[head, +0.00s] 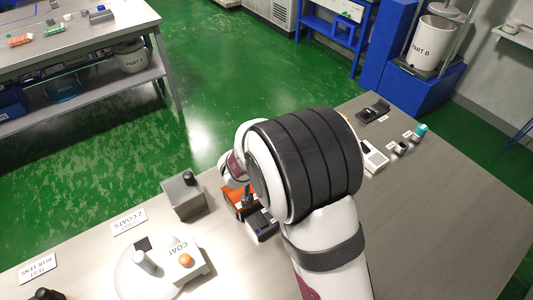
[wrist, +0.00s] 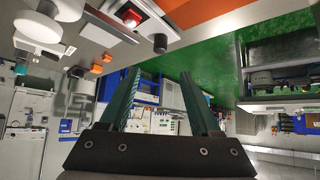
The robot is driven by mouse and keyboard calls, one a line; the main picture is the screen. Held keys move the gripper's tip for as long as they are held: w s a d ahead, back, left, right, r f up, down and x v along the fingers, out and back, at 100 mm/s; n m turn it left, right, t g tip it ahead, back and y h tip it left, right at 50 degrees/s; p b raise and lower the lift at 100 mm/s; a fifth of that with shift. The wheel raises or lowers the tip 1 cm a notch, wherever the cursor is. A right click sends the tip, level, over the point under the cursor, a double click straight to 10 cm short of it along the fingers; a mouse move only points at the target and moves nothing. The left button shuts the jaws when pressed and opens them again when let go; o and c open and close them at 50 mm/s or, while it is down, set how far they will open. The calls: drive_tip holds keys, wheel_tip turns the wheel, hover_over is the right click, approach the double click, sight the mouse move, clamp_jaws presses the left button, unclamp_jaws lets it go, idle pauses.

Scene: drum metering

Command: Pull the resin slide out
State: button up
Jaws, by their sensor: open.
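My gripper (wrist: 160,76) is open in the wrist view, with two dark green fingers well apart and nothing between them. In the head view my arm hides most of it. No part is clearly marked as the resin slide, so I cannot tell which one it is. An orange unit (head: 233,203) and a black block with pale markings (head: 262,226) sit close by my wrist on the bench, partly hidden. In the wrist view a grey panel bears a red button (wrist: 131,18) and a black knob (wrist: 160,43), beside an orange surface (wrist: 205,10), above the fingers.
A grey box with a black knob (head: 184,195) stands left of my wrist. A white box labelled COAT with an orange button (head: 186,260) is at the front left. Small devices (head: 375,158) line the bench's right side. The bench (head: 430,235) is clear at right.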

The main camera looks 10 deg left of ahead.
drive_tip(key=x, duration=1.3)
drive_tip(key=shift+w+f, duration=0.15)
drive_tip(key=shift+w, duration=0.05)
clamp_jaws()
idle(0.7)
